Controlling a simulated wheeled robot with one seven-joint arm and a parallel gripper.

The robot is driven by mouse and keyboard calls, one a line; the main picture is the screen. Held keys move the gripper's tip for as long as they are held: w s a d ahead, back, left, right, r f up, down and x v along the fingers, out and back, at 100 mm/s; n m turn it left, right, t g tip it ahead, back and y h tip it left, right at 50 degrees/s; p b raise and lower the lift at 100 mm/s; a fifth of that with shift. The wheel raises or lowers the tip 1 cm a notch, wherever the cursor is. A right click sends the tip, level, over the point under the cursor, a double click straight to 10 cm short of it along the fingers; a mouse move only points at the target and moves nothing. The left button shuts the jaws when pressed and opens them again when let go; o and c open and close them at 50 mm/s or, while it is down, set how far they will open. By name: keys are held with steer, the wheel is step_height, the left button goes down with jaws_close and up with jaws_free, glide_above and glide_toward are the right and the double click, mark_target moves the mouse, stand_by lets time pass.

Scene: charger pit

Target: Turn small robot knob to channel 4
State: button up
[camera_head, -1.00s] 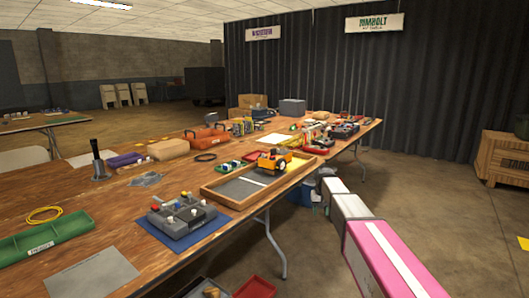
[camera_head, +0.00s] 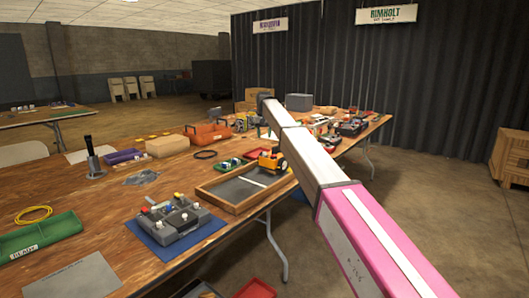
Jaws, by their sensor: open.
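A grey charger box (camera_head: 180,232) sits on a blue mat (camera_head: 150,241) near the table's front edge. Small white knobs and red, yellow and blue parts show on its top; their markings and settings are too small to read. A small yellow wheeled robot (camera_head: 270,158) stands at the far end of a wooden-framed tray (camera_head: 225,205), partly behind my arm. My arm reaches from the bottom right up over the table's right side, well right of the charger box. I cannot make out my gripper's fingers at the arm's far end.
A green tray (camera_head: 40,236), a yellow cable coil (camera_head: 34,214) and a grey sheet (camera_head: 75,278) lie left of the charger box. A dark upright tool on a stand (camera_head: 93,160), a tan block (camera_head: 168,146) and an orange toolbox (camera_head: 208,134) stand behind it.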

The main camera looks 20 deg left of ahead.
mark_target(264, 153)
step_height(264, 153, down, 9)
steer(key=shift+f, duration=0.1)
jaws_close()
